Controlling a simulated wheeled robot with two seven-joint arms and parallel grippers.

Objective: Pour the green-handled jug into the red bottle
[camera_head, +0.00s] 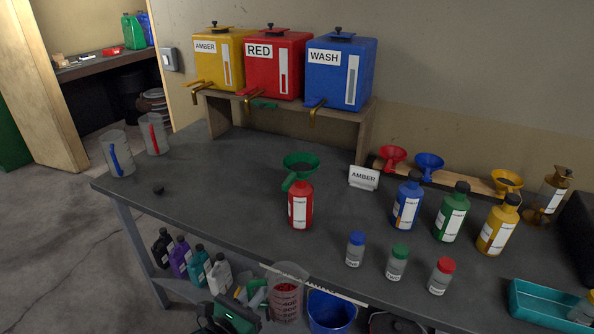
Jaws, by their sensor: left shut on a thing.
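The red bottle (300,212) stands upright on the dark bench, with a white label. A green funnel (300,162) sits in its mouth. A clear jug with red scale marks (287,292) shows at the bottom, in front of the bench edge and lower in the picture than the red bottle. My left gripper (246,314) is beside it on the left, shut on the jug. The jug's handle is mostly hidden by the gripper; some green shows there. I cannot tell how much liquid is in the jug. My right gripper is not in view.
Two clear jugs, blue-handled (119,154) and red-handled (155,135), stand at the left. A black cap (158,190) lies on the bench. An AMBER sign (363,178) and several bottles, including a blue one (407,203), stand right. Small vials (397,264) line the front.

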